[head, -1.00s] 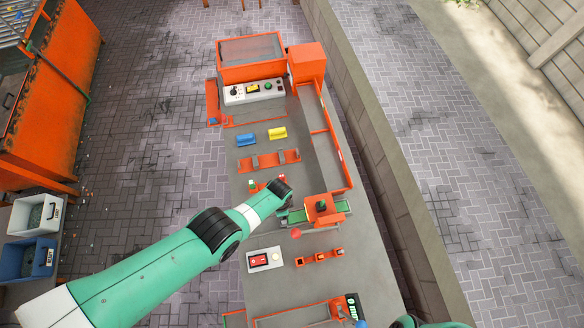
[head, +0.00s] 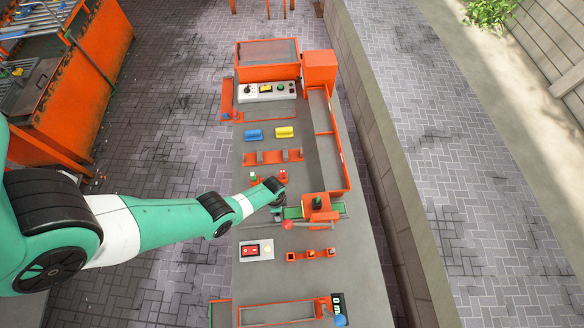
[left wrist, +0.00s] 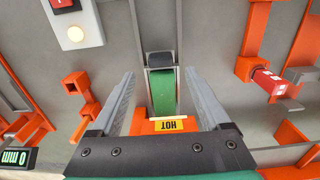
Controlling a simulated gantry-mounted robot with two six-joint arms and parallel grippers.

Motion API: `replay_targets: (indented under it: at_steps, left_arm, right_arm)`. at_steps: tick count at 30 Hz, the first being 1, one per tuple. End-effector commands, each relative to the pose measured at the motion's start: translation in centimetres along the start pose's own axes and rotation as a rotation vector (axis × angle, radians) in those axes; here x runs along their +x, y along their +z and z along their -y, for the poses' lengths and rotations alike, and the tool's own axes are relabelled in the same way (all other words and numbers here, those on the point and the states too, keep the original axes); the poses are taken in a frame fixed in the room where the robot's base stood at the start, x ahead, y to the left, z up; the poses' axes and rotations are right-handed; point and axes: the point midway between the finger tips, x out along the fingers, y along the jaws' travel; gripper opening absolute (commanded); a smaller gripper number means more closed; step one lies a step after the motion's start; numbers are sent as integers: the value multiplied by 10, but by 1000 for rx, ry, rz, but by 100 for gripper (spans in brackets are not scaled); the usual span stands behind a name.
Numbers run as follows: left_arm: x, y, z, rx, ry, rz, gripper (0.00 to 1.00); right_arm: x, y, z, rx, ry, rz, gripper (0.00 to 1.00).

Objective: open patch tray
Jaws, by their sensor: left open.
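A green strip, which appears to be the patch tray (head: 293,213), lies in a narrow channel at the orange press on the bench. In the left wrist view the green tray (left wrist: 164,92) shows between my fingers, with a dark block (left wrist: 160,58) at its far end. An orange part with a yellow HOT label (left wrist: 172,124) sits at its near end. My left gripper (left wrist: 160,74) is open and empty, its fingers either side of the tray and apart from it. In the head view the gripper (head: 278,214) is at the tray's left end, partly hidden by my wrist. My right gripper is out of view.
A switch box (head: 256,250) and small orange brackets (head: 310,255) lie nearer. Orange holders (head: 272,157) and blue and yellow blocks (head: 284,132) are farther back. Bare bench lies left of the tray.

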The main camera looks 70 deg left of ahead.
Motion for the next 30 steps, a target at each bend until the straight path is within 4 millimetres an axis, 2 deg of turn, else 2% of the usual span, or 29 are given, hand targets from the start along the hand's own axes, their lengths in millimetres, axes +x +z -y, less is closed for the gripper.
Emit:
replay_targets:
  at_steps: [1,6,11,20,30]
  left_arm:
    - [21,0,0,2,0,0,80]
    - [47,0,0,0,0,0,80]
    - [58,1,1,-2,0,-1,80]
    - [57,1,1,-2,0,-1,80]
    - [57,1,1,-1,0,-1,21]
  right_arm:
    - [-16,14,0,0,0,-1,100]
    - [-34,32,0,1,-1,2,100]
    - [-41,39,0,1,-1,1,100]
    - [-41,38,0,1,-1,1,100]
    - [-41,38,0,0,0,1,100]
